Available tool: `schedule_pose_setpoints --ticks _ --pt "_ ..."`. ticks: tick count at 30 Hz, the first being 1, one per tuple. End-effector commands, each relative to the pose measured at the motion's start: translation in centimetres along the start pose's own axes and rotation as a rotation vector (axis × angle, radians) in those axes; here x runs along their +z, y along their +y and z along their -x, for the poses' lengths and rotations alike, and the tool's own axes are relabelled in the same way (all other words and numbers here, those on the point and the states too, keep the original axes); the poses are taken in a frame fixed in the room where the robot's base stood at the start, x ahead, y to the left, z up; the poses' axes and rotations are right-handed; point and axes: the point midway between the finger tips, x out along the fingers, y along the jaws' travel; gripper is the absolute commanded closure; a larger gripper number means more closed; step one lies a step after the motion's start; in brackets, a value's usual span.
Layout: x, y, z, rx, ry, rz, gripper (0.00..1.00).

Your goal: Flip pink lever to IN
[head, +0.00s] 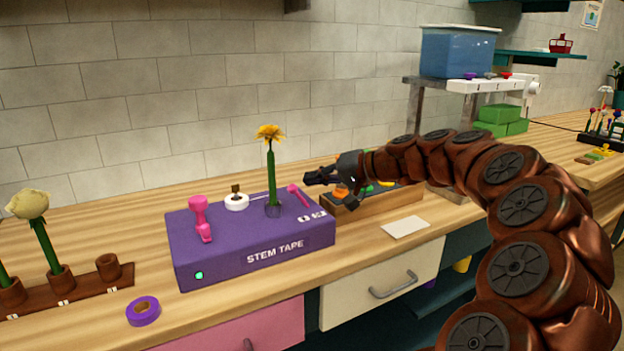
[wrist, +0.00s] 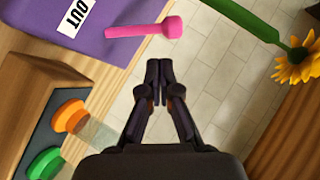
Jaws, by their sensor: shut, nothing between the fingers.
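The pink lever (head: 298,195) is on the right end of the purple STEM TAPE box (head: 215,265). It leans back, its knob toward the wall, away from the label near the box's front right. In the wrist view the pink lever (wrist: 140,31) points right from the box edge, and the OUT label (wrist: 73,17) is to its left. My gripper (head: 308,179) is shut and empty, just right of the lever's knob. In the wrist view its fingertips (wrist: 159,66) are just below the knob, with a small gap showing.
A yellow flower (head: 270,160) stands upright in the box, left of the lever. A larger pink handle (head: 200,217) and a white tape roll (head: 236,202) are also on the box. A wooden tray (head: 375,208) with coloured pieces sits under my wrist. A white card (head: 406,227) lies in front.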

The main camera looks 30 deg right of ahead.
Motion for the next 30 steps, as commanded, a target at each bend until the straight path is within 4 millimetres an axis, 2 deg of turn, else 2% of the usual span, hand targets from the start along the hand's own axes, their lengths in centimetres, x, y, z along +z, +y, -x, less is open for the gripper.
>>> schedule_pose_setpoints --ticks 11,23,30 --pt "-0.2 -0.1 0.1 0.0 0.0 0.0 1.0" --pt "-4.0 -0.5 1.7 0.002 0.003 0.0 1.0" --pt "-3.6 -1.0 6.6 -0.001 0.002 0.003 1.0"
